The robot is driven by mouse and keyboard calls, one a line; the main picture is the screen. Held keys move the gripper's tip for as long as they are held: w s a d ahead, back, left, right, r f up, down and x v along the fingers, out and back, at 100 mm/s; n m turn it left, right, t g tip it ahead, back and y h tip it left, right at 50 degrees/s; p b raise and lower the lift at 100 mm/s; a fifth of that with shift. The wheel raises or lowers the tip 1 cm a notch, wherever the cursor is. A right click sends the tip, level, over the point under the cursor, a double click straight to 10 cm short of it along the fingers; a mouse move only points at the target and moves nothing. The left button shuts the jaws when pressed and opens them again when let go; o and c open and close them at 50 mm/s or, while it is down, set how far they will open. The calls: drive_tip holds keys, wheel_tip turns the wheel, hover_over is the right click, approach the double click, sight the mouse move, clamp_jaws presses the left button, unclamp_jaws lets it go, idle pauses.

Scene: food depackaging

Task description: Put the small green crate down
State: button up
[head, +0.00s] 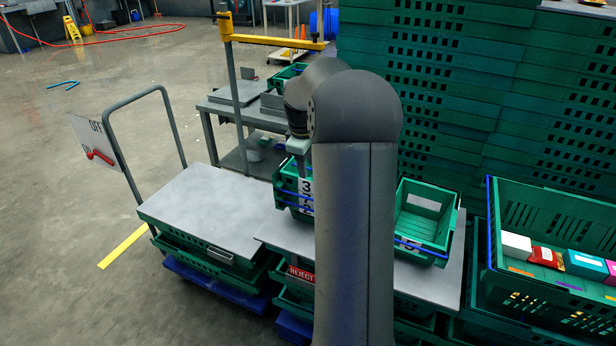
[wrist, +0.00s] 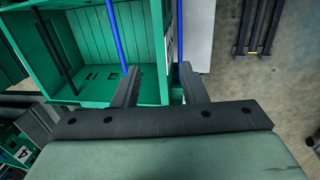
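The small green crate (head: 286,186) with a numbered white label and blue bars is partly hidden behind my arm in the head view. In the wrist view its open inside (wrist: 95,50) fills the upper left. My gripper (wrist: 160,80) has one finger inside the crate and one outside, with the crate's side wall between them.
Another small green crate (head: 424,222) stands on the table right of my arm. A large green crate (head: 545,215) with coloured packages is at the far right. A grey-topped cart (head: 205,205) to the left has a bare top. Tall green crate stacks (head: 470,85) rise behind.

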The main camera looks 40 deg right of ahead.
wheel_tip(320, 180, up, 4)
drive_tip(key=r, duration=0.1)
drive_tip(key=s+a+m, duration=0.1)
drive_tip(key=s+a, duration=0.1)
drive_tip(key=a, duration=0.6)
drive_tip(key=s+a, duration=0.3)
drive_tip(key=a, duration=0.4)
drive_tip(key=s+a+f+m+y, duration=0.1)
drive_tip(key=s+a+f+m, duration=0.1)
drive_tip(key=s+a, duration=0.6)
drive_tip(key=s+a+f+m, duration=0.1)
drive_tip(key=s+a+f, duration=0.4)
drive_tip(key=s+a, duration=0.4)
drive_tip(key=s, duration=0.3)
drive_tip(key=shift+s+f+m+y, duration=0.25)
drive_tip(key=shift+s+m+y, duration=0.05)
drive_tip(key=shift+m+y, duration=0.1)
drive_tip(key=shift+r+p, duration=0.6)
drive_tip(key=shift+r, duration=0.05)
